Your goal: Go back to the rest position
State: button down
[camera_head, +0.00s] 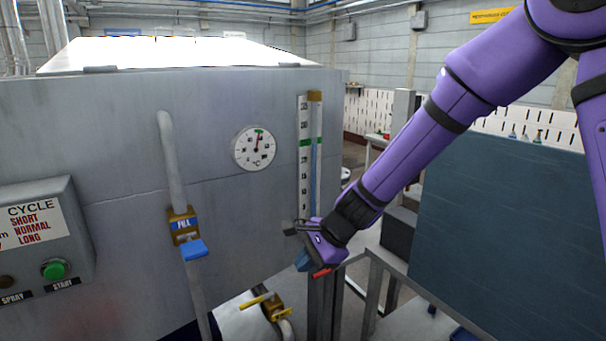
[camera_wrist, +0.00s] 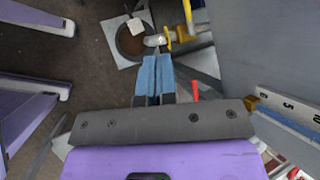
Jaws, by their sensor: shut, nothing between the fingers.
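My purple arm reaches down from the upper right in the head view. My gripper (camera_head: 302,262) points down beside the grey machine's front right corner, near the foot of the level gauge (camera_head: 304,150). In the wrist view the two blue fingers of my gripper (camera_wrist: 154,70) lie together, shut, with nothing between them. A small red part (camera_head: 322,272) shows close beside the fingers; it also shows in the wrist view (camera_wrist: 195,90). I cannot tell whether they touch.
The grey machine (camera_head: 100,130) carries a dial (camera_head: 254,148), a blue fill handle (camera_head: 194,250) and a control box (camera_head: 50,205). A yellow-handled valve (camera_head: 268,303) sits low by the gripper. A dark panel (camera_head: 500,220) stands at right. A floor drain (camera_wrist: 131,40) lies below.

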jog(key=s+d+r+n+t+h, duration=0.1)
jog(key=s+d+r+n+h, duration=0.1)
jog(key=s+d+r+n, duration=0.45)
jog(key=s+d+r+n+t+h, duration=0.1)
jog(key=s+d+r, duration=0.2)
jog(key=d+r, duration=0.6)
jog(key=s+d+r+n+t+h, duration=0.1)
jog(key=s+d+r+n+h, duration=0.1)
jog(key=s+d, duration=0.5)
jog(key=s+d+r+n+t+h, duration=0.1)
jog(key=s+d+r+n+h, duration=0.1)
jog(key=s+d, duration=0.5)
jog(key=shift+s+d+r, duration=0.25)
jog(key=shift+s+r, duration=0.25)
jog(key=shift+r, duration=0.25)
